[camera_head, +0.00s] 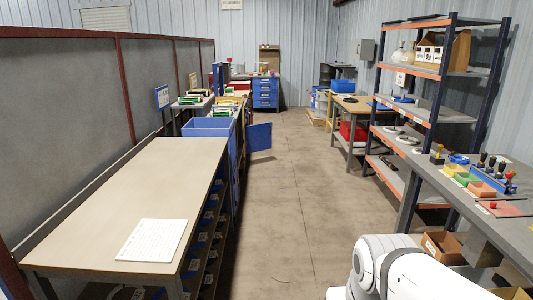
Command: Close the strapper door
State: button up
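A small blue panel (260,137) stands out into the aisle from the right side of the left-hand row of benches. It looks like an open door, seen nearly face on. The body it hangs from is mostly hidden behind the blue bin (207,127) and the near bench, so I cannot tell for certain that it is the strapper. My gripper is not in view. Only white links of my arm show at the bottom right, far from the panel.
A long bench (150,192) with a white sheet (152,240) runs along the left. A grey bench (452,185) with stamps and an orange-blue shelf rack (420,112) line the right. The concrete aisle (280,215) between them is clear. A blue drawer cabinet (265,92) stands at the far end.

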aim_at(258, 138)
jog(key=z, duration=0.1)
jog(key=i, duration=6.05)
jog(key=u, duration=0.25)
jog(key=i, duration=1.55)
jog(key=u, duration=0.25)
jog(key=i, duration=2.1)
jog(key=u, duration=0.15)
